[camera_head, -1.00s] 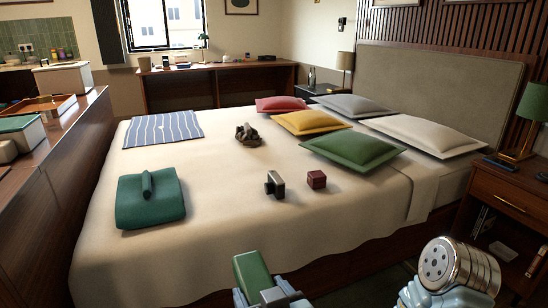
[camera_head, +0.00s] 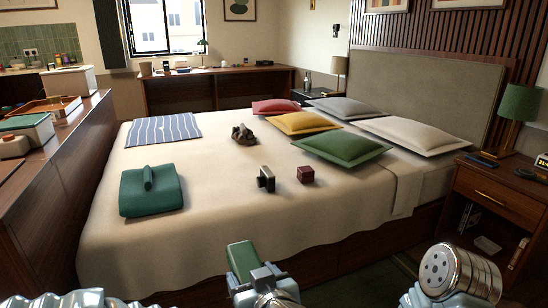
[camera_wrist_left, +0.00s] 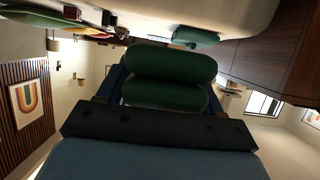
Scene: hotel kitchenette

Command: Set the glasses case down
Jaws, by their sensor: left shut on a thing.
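The green glasses case (camera_head: 242,257) is in my left gripper (camera_head: 258,280), low in the head view, in front of the bed's near edge. In the left wrist view the green case (camera_wrist_left: 172,63) shows as two rounded lengths, one above the other, close to the camera. The left gripper is shut on it. The case appears off the bed, with no surface seen touching it. My right arm shows at the lower right of the head view, but its fingers are not in view.
The bed (camera_head: 225,215) has a clear near part. On it lie a folded green cloth with a roll (camera_head: 152,196), a striped cloth (camera_head: 163,129), a dark upright object (camera_head: 266,178), a dark red cube (camera_head: 305,174) and several cushions. A nightstand (camera_head: 490,200) stands at right.

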